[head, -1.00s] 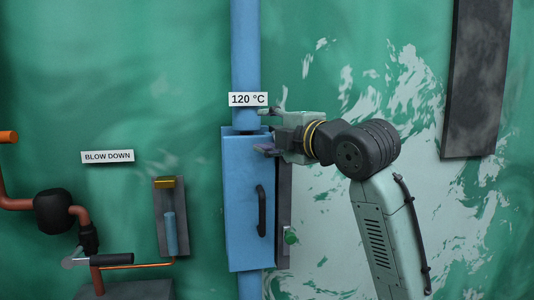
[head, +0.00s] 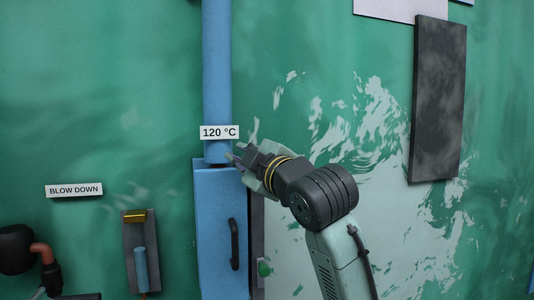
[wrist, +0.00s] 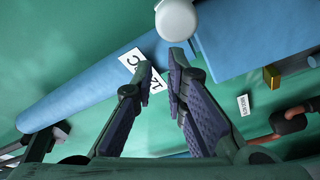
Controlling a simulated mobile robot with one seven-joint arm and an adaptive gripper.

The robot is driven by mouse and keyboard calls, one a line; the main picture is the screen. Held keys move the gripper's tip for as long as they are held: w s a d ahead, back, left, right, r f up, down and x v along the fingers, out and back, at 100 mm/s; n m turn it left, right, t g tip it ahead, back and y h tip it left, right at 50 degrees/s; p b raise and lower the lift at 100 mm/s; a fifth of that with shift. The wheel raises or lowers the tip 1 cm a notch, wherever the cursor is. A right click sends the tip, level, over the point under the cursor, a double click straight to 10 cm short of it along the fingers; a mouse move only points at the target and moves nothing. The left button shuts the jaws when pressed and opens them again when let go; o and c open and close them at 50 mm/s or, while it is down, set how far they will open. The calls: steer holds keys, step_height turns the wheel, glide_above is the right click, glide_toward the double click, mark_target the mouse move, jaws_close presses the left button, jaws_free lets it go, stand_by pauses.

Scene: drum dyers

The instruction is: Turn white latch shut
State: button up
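A white rounded knob (wrist: 176,19), which looks like the latch, is at the top of the wrist view, beside the corner of the blue box (wrist: 255,35). I cannot make it out in the head view. My gripper (wrist: 160,68) is open and empty, with a clear gap between its two dark padded fingers. The right fingertip appears just below the knob in the picture; I cannot tell whether they touch. In the head view my gripper (head: 234,154) is at the top right corner of the blue box (head: 215,225), near the pipe.
A blue pipe (head: 217,70) rises from the box, with a "120 °C" label (head: 219,132) in front. A dark panel (head: 438,100) hangs at the right. Piping (head: 40,252) stands lower left.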

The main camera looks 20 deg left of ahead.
steer(key=d+m+t, duration=0.1)
steer(key=m, duration=0.2)
steer(key=s+d+m+t+h+p, duration=0.1)
steer(key=m, duration=0.3)
steer(key=s+d+m+t+p, duration=0.1)
steer(key=m+t, duration=0.1)
steer(key=m, duration=0.1)
steer(key=shift+s+d+f+m+h, duration=0.15)
steer(key=shift+d+f+m+h, duration=0.1)
steer(key=shift+d+m+h, duration=0.15)
jaws_close()
steer(key=s+d+f+m+t+h+p, duration=0.15)
steer(key=s+d+m+t+h, duration=0.35)
steer(key=m, duration=0.8)
steer(key=w+a+m+p, duration=0.1)
steer(key=w+a+p, duration=0.2)
steer(key=w, duration=0.5)
steer(key=shift+w+r+p, duration=0.3)
steer(key=shift+r+p, duration=0.15)
steer(key=shift+p, duration=0.45)
steer(key=shift+a, duration=0.1)
steer(key=shift+a, duration=0.1)
steer(key=shift+s+n, duration=0.1)
steer(key=shift+n, duration=0.4)
